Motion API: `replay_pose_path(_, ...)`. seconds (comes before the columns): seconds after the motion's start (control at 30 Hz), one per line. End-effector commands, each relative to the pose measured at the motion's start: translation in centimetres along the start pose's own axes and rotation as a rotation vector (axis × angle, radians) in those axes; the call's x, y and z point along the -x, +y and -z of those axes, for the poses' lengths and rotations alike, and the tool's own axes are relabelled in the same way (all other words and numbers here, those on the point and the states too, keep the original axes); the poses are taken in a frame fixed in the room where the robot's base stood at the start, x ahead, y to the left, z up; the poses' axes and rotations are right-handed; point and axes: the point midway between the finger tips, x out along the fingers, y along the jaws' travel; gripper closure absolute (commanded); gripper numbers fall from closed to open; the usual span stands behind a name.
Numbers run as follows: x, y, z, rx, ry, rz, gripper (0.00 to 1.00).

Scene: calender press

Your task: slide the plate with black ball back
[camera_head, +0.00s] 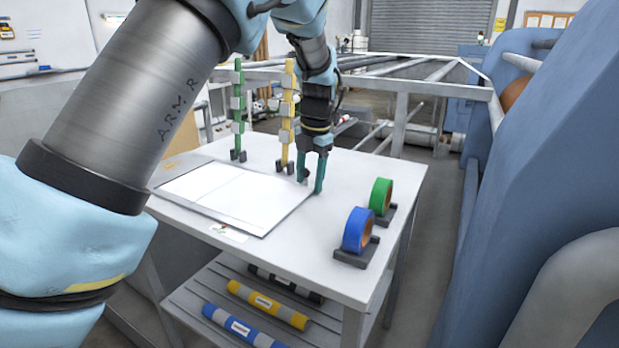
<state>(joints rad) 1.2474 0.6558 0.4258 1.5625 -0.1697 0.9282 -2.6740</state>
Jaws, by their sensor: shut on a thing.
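A flat white plate (258,202) lies on the white table (340,268), with a thin seam between it and a second white panel (198,182) to its left. My gripper (311,186) points down at the plate's far right corner, its teal fingers low over the table. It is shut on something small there.
A green upright stand (238,105) and a yellow one (286,110) rise behind the plate. A blue tape roll (358,230) and a green one (381,196) sit in holders to the right. Coloured rolls lie on the lower shelf (190,306). The blue press (545,190) stands at right.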

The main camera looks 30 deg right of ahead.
Motion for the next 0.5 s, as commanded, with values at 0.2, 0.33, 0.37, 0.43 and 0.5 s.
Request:
replay_pose_path(0.2, 0.06, -0.01, -0.03, -0.002, -0.001, -0.001, 1.00)
replay_pose_path(0.33, 0.13, -0.21, -0.09, -0.002, -0.001, -0.001, 1.00)
replay_pose_path(0.37, 0.15, -0.31, -0.11, -0.002, -0.001, -0.001, 1.00)
replay_pose_path(0.43, 0.22, -0.60, -0.18, -0.003, -0.001, -0.001, 1.00)
replay_pose_path(0.5, 0.28, -0.92, -0.26, -0.004, -0.001, -0.001, 1.00)
